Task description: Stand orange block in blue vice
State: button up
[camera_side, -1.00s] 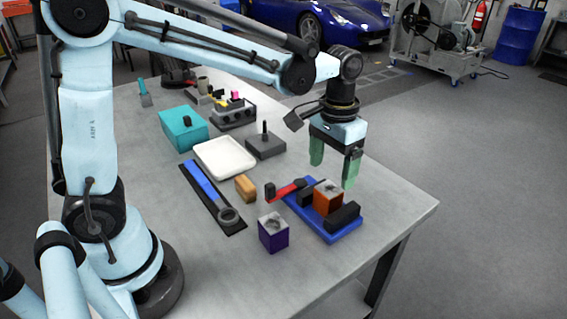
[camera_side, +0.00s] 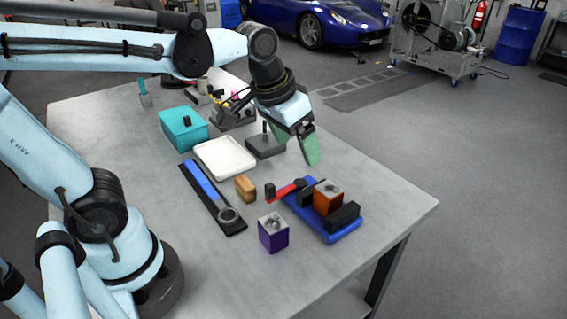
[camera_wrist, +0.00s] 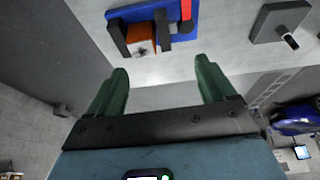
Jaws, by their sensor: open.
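The orange block (camera_side: 327,199) stands in the blue vice (camera_side: 329,228), between its two dark jaws, with its greyish marked top facing up. In the wrist view the orange block (camera_wrist: 140,40) shows between the dark jaws of the blue vice (camera_wrist: 138,12). The vice's red handle (camera_side: 285,191) points to the left. I cannot tell whether the jaws press on the block. My gripper (camera_side: 300,152) is above and behind the vice, tilted, clear of the block. In the wrist view my gripper (camera_wrist: 160,85) has its green fingers wide apart with nothing between them.
A purple block (camera_side: 273,232) stands in front of the vice. A tan block (camera_side: 245,188), a white tray (camera_side: 224,158), a blue tool on a dark mat (camera_side: 238,228), a grey base with a peg (camera_side: 265,146) and a teal box (camera_side: 183,128) are to the left. The table's right side is clear.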

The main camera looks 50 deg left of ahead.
jog(key=s+a+f+t, duration=0.1)
jog(key=s, duration=0.1)
jog(key=s+a+f+t, duration=0.1)
jog(key=s+f+t, duration=0.1)
jog(key=shift+a, duration=0.15)
